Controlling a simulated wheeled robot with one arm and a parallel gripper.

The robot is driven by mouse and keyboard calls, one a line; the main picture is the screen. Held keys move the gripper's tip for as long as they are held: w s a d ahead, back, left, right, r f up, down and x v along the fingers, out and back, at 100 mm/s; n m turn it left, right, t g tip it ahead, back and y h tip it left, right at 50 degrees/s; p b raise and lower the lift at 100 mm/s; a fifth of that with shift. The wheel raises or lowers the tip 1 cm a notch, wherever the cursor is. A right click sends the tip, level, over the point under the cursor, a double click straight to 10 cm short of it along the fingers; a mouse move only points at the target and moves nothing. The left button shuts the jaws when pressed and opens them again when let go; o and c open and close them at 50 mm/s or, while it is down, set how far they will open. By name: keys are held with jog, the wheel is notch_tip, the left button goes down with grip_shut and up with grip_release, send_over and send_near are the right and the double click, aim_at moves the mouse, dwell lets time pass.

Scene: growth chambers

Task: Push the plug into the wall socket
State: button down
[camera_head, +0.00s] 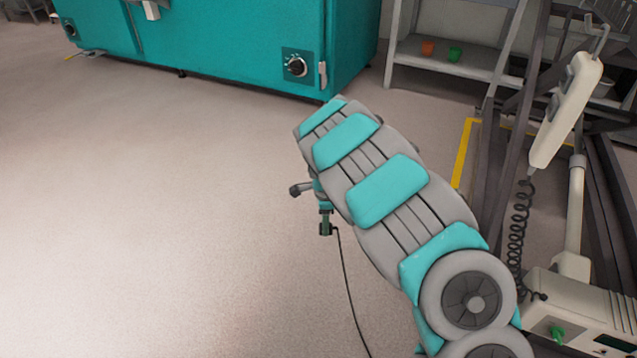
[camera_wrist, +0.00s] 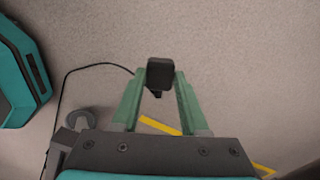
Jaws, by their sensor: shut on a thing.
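My gripper (camera_head: 325,210) shows in the head view below the left side of my arm, over the open floor. The wrist view shows its two green fingers closed on a black plug (camera_wrist: 160,72). The plug also shows in the head view (camera_head: 326,229) as a small dark block at the fingertips. A thin black cable (camera_head: 349,295) hangs from it down to the bottom edge. In the wrist view the cable curves away to the left. I cannot make out a wall socket in either view.
A teal cabinet (camera_head: 220,45) with a black dial stands at the back. A grey shelf (camera_head: 445,60) with small pots is at the back right. A white handset (camera_head: 565,110) with a coiled cord and a white machine (camera_head: 580,315) are on the right. The floor at left is clear.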

jog(key=s+d+r+n+p, duration=0.1)
jog(key=s+d+n+p, duration=0.1)
jog(key=d+n, duration=0.4)
jog(key=s+d+n+p, duration=0.3)
jog(key=d+n, duration=0.4)
jog(key=n, duration=0.4)
jog(key=shift+s+d+r+n, duration=0.25)
jog(key=shift+s+r+n, duration=0.15)
jog(key=shift+s, duration=0.4)
